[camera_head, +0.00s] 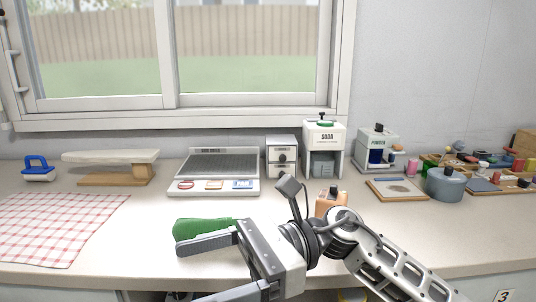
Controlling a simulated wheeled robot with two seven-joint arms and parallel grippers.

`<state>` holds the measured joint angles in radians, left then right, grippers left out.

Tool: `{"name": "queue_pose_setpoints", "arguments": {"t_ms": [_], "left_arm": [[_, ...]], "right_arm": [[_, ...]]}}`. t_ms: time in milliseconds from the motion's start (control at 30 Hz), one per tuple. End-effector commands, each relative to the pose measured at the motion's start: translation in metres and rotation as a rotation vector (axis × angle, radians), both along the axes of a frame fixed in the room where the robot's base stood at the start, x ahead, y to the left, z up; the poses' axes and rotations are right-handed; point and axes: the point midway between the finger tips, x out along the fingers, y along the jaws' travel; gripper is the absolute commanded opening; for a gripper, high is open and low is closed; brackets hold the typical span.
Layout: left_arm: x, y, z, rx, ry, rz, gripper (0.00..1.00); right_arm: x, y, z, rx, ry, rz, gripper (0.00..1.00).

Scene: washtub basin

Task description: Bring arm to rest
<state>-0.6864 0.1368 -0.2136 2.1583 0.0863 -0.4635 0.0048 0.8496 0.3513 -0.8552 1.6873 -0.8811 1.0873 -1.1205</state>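My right arm comes in from the lower right. Its gripper (192,272) is over the front edge of the counter (150,235), with its fingers pointing left. The two fingers are wide apart, and I see nothing held between them. A green rounded object (195,228) lies just beyond the upper finger, which partly covers it; I cannot tell whether they touch. My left gripper is not in view.
A checked cloth (55,225) lies at left, near a blue-handled item (38,168) and a small ironing board (110,158). A ridged washboard tray (212,170), soda dispenser (323,140), powder dispenser (378,150) and grey pot (445,184) stand behind. An orange-tan object (330,202) is partly hidden by my arm.

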Motion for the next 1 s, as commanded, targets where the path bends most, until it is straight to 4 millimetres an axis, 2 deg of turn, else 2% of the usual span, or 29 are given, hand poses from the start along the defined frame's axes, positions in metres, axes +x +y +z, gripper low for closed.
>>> {"name": "queue_pose_setpoints", "arguments": {"t_ms": [33,67,167,267,367,467,500,600,667,700,833,900,1000], "left_arm": [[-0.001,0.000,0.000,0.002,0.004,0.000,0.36],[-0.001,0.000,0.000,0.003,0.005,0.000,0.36],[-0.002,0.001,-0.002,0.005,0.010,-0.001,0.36],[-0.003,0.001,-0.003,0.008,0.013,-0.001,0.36],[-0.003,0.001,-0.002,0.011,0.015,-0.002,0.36],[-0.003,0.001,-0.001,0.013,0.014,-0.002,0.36],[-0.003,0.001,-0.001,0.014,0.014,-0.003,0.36],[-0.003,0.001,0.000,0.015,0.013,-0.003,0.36],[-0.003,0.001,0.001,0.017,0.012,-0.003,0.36],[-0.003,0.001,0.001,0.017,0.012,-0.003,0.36],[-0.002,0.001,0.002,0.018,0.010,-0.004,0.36],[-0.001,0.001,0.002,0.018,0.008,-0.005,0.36],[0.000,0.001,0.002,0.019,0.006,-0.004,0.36]], "right_arm": [[0.000,0.001,0.004,0.090,0.206,-0.055,0.80],[0.003,0.000,0.008,0.141,0.332,-0.087,0.80],[0.023,-0.014,0.009,0.304,0.764,-0.189,0.80],[0.049,-0.042,-0.012,0.461,1.212,-0.275,0.80],[0.068,-0.078,-0.056,0.622,1.663,-0.348,0.80],[0.071,-0.117,-0.119,0.798,2.108,-0.408,0.80],[0.066,-0.131,-0.145,0.872,2.272,-0.427,0.80],[0.040,-0.162,-0.208,1.053,2.629,-0.467,0.80],[0.020,-0.177,-0.240,1.161,2.805,-0.484,0.80],[0.005,-0.184,-0.258,-1.188,-2.810,0.478,0.80],[-0.036,-0.202,-0.299,-1.137,-2.528,0.417,0.80],[-0.051,-0.207,-0.310,-1.123,-2.436,0.399,0.80],[-0.062,-0.210,-0.318,-1.112,-2.372,0.387,0.80]]}}
